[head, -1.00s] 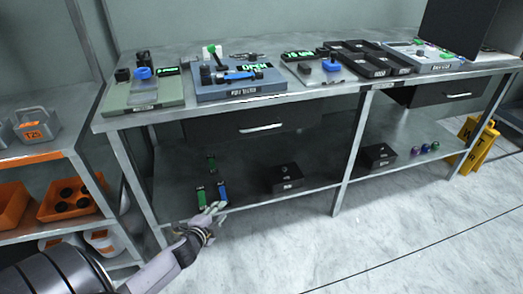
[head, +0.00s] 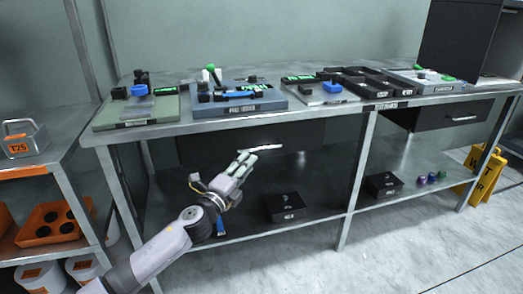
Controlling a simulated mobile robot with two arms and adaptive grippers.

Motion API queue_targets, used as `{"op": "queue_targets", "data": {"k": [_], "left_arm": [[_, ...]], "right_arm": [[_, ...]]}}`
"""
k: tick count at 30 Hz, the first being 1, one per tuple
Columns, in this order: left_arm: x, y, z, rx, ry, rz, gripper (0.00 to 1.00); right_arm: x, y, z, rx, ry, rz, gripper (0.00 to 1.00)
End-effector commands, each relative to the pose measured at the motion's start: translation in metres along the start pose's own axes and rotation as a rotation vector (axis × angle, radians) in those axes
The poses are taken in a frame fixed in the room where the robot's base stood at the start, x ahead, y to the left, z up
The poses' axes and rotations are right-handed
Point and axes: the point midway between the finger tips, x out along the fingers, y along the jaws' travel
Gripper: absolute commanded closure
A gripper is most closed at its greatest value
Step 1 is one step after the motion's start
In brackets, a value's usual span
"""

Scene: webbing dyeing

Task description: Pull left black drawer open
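The left black drawer (head: 298,138) hangs under the metal workbench top and looks shut. Its silver bar handle (head: 268,149) runs along the front. My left gripper (head: 246,163) is just in front of the drawer, at the left end of the handle. Its fingers point up toward the handle and look spread, with nothing seen between them. I cannot tell if a finger touches the handle. The gripper and arm hide the drawer's lower left part. My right gripper does not show.
The bench top (head: 205,127) carries several devices and black trays. A second black drawer (head: 440,116) is at the right. Black boxes (head: 285,207) sit on the lower shelf. An orange-bin rack (head: 62,155) stands left, a yellow wet-floor sign (head: 484,178) right. The floor in front is clear.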

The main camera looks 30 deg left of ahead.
Motion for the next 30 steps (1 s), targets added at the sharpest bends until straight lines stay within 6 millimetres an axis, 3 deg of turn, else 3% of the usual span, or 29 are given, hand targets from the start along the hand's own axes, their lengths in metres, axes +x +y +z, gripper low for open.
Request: {"op": "queue_targets", "data": {"k": [9,15,30], "left_arm": [[0.059,-0.001,0.001,-0.001,-0.002,-0.003,0.7],[0.083,0.0,0.001,-0.002,-0.002,0.0,0.7],[0.094,0.0,0.0,-0.001,-0.001,0.001,0.72]], "right_arm": [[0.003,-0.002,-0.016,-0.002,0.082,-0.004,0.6],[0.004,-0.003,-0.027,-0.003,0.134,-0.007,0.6],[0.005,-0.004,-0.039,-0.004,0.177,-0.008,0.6]]}}
